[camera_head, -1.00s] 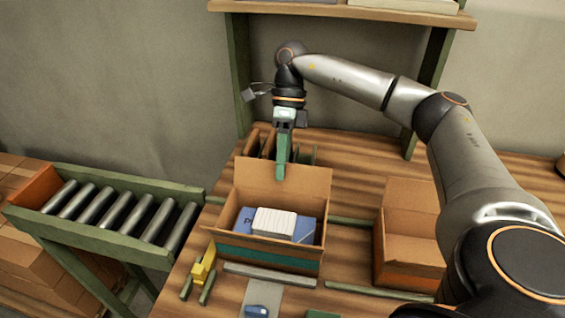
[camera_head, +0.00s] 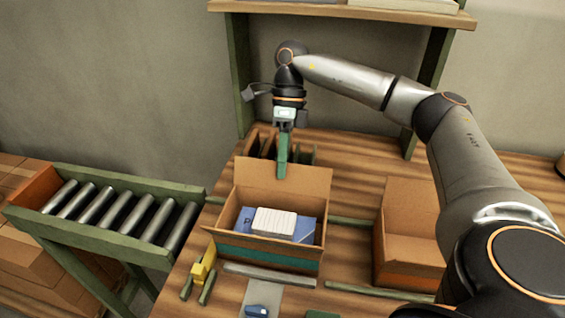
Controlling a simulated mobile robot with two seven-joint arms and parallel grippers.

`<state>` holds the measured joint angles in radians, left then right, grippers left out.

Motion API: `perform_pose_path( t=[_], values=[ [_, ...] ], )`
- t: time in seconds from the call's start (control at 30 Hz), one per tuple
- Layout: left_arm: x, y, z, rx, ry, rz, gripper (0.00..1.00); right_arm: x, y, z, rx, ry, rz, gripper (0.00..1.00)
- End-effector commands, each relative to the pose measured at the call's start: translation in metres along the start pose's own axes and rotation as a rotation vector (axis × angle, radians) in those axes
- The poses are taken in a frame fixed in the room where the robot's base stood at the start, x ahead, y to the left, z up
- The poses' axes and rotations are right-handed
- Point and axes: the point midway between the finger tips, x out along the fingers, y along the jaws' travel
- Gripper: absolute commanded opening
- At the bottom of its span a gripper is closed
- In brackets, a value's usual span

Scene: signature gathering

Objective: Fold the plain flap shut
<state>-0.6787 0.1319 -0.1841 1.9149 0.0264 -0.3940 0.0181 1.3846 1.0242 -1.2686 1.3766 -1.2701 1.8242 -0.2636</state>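An open cardboard box (camera_head: 228,241) with a green band on its front stands on the wooden table. A white lined pad (camera_head: 274,222) lies inside on a blue item (camera_head: 244,220). A plain brown flap (camera_head: 309,185) stands up along the box's far edge. My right gripper (camera_head: 282,170) points down at the middle of this flap. My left gripper is out of view.
A second open box (camera_head: 408,262) stands at the right. A roller conveyor (camera_head: 110,216) is at the left. Upright dividers (camera_head: 253,142) stand behind the box. A yellow tool (camera_head: 203,266) and a blue object (camera_head: 257,311) lie at the front.

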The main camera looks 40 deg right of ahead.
Motion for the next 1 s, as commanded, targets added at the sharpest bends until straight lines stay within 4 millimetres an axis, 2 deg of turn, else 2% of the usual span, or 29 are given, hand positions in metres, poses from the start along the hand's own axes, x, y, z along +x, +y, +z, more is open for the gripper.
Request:
perform_pose_path(
  t=[0.77,1.0],
  values=[
    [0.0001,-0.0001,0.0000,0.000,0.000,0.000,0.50,-0.0007,0.0003,0.0003,0.000,-0.002,-0.005,0.00],
    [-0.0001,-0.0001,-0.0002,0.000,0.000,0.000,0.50,-0.0003,0.0049,-0.0002,-0.002,-0.001,-0.076,0.00]
  ],
)
